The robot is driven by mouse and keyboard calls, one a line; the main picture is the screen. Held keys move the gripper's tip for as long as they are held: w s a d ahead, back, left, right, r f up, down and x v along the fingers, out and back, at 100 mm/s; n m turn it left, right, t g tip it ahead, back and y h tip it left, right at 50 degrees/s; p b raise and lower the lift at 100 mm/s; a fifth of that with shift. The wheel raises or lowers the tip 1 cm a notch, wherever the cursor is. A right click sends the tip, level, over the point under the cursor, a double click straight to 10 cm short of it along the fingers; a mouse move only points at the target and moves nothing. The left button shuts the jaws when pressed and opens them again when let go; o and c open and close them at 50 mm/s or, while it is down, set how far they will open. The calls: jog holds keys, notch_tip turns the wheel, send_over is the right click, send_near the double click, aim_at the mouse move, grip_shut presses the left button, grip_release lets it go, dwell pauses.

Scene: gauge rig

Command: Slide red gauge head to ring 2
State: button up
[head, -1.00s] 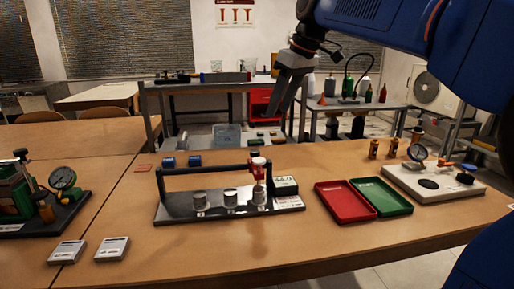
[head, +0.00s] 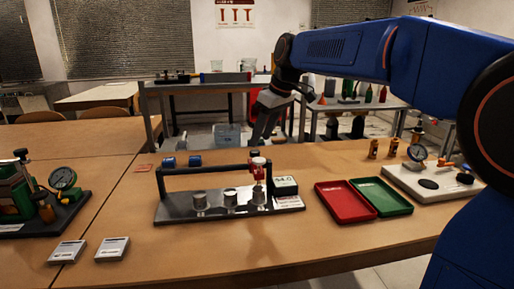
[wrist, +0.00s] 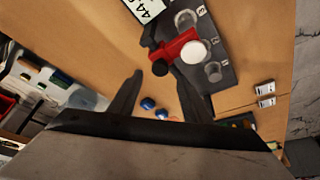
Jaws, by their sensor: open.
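The red gauge head (head: 258,172) sits on the dark rail (head: 205,169) near its right end in the head view, above the rightmost of three metal cylinders (head: 230,199) on the dark base (head: 176,214). In the wrist view, the red head (wrist: 172,53) shows a white round cap and a black knob, with the numbered base (wrist: 220,84) beyond it. My gripper (head: 260,138) is open and empty, above and behind the rig in the head view. In the wrist view, its fingertips (wrist: 157,73) point toward the head, apart from it.
A small display box (head: 285,186) stands right of the rail. A red tray (head: 345,202) and a green tray (head: 381,197) lie further right, then a white gauge plate (head: 432,187). Blue cylinders (head: 182,161) stand behind the rail.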

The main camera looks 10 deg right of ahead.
aim_at(255, 151)
jog(key=shift+x, duration=2.65)
